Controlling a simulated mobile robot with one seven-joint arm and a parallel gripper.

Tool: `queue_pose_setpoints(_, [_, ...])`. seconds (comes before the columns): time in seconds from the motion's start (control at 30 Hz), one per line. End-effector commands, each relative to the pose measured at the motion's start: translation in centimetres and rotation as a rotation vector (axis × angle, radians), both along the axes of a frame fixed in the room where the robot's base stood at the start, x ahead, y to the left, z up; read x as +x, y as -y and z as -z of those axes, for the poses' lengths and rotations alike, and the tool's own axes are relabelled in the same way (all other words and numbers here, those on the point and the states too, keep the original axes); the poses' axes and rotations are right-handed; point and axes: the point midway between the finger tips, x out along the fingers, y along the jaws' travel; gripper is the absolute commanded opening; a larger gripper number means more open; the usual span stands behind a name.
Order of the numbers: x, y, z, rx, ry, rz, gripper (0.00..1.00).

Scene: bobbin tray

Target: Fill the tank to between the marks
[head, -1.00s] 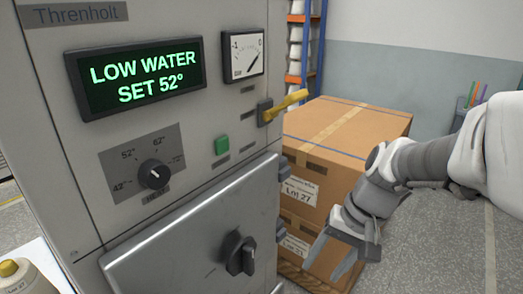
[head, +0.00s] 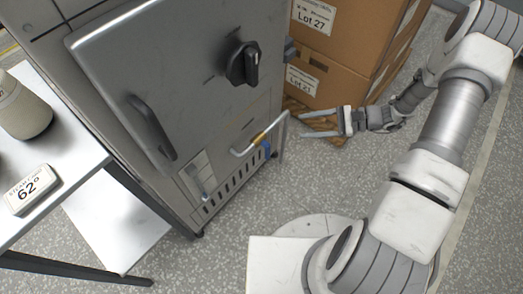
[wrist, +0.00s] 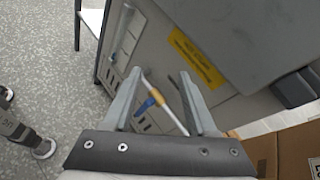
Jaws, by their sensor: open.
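A grey steel machine (head: 190,45) stands at left of centre in the head view. Low on its front is a pale pipe with a brass-yellow fitting and a blue lever (head: 266,148); the lever also shows in the wrist view (wrist: 147,105). A narrow sight gauge (head: 197,178) is left of it, with some blue near its lower end; its marks and level are too small to read. My gripper (head: 305,122) is open and empty, right of the pipe and apart from it. In the wrist view, the pipe shows between my gripper's fingers (wrist: 158,84).
Cardboard boxes (head: 340,40) stand on a wooden pallet (head: 318,124) behind my gripper. The speckled floor before the machine is clear.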

Motion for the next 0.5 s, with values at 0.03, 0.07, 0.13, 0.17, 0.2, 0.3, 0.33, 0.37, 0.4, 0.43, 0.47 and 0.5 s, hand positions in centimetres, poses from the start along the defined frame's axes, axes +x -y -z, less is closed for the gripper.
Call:
queue_pose_setpoints(0.03, [0.0,0.1,3.1,0.047,-0.032,0.050,0.57])
queue_pose_setpoints(0.07, [0.0,0.1,4.3,0.070,-0.047,0.078,0.57])
queue_pose_setpoints(0.13, [0.1,0.2,7.3,0.126,-0.080,0.147,0.57])
queue_pose_setpoints(0.17, [0.1,0.3,8.5,0.151,-0.094,0.176,0.57])
queue_pose_setpoints(0.2, [0.0,0.3,10.2,0.182,-0.114,0.217,0.57])
queue_pose_setpoints(0.3, [-0.3,0.3,14.5,0.256,-0.158,0.321,0.57])
queue_pose_setpoints(0.33, [-0.4,0.3,15.8,0.278,-0.171,0.352,0.57])
queue_pose_setpoints(0.37, [-0.6,0.3,17.0,0.298,-0.184,0.384,0.57])
queue_pose_setpoints(0.4, [-0.8,0.2,18.6,0.325,-0.200,0.423,0.57])
queue_pose_setpoints(0.43, [-1.0,0.2,19.7,0.343,-0.212,0.453,0.57])
queue_pose_setpoints(0.47, [-1.2,0.2,20.7,0.361,-0.222,0.481,0.57])
queue_pose_setpoints(0.5, [-1.5,0.1,22.0,0.381,-0.236,0.514,0.57])
